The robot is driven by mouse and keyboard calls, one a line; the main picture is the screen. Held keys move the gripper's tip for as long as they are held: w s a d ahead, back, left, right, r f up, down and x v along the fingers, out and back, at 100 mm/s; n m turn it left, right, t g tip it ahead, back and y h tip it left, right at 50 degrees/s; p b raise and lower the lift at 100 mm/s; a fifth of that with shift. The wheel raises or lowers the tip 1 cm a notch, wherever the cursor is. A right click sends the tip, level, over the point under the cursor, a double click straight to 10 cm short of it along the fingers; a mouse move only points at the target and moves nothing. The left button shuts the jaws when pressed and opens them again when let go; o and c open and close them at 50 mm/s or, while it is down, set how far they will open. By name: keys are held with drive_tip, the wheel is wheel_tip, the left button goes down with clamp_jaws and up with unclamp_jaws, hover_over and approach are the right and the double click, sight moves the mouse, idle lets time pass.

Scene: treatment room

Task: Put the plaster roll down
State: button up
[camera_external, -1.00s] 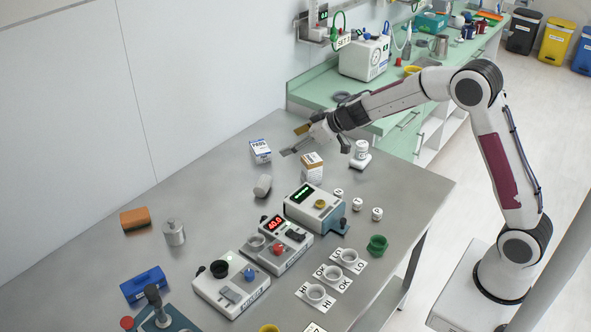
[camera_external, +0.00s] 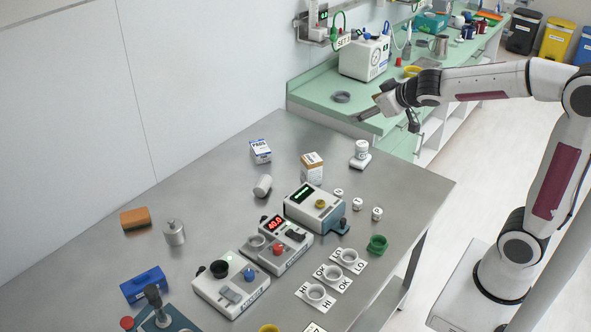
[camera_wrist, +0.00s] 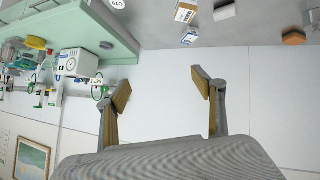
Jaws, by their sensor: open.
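A white plaster roll (camera_external: 263,186) lies on its side on the grey table, left of the labelled box. It also shows at the top edge of the wrist view (camera_wrist: 224,11). My gripper (camera_external: 374,103) is well above and to the right of the roll, in the air near the green counter. In the wrist view my gripper (camera_wrist: 160,90) has its two fingers spread wide, with nothing between them and the pale wall behind. The roll is apart from the fingers.
A PADS box (camera_external: 260,151), a brown-and-white box (camera_external: 312,167) and a white jar on a small stand (camera_external: 361,153) are near the roll. Devices with displays (camera_external: 316,208) stand in front of it.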

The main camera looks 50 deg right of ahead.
drive_tip(key=s+a+f+g+y, duration=0.1)
drive_tip(key=s+a+f, duration=0.1)
drive_tip(key=s, duration=0.8)
drive_tip(key=s+a+f+g+y, duration=0.1)
drive_tip(key=s+a+f+g, duration=0.1)
drive_tip(key=s, duration=0.8)
drive_tip(key=s+a+f+g+y, duration=0.1)
drive_tip(key=s+a+f, duration=0.2)
drive_tip(key=s, duration=0.7)
drive_tip(key=shift+a+y, duration=0.3)
drive_tip(key=shift+a, duration=0.2)
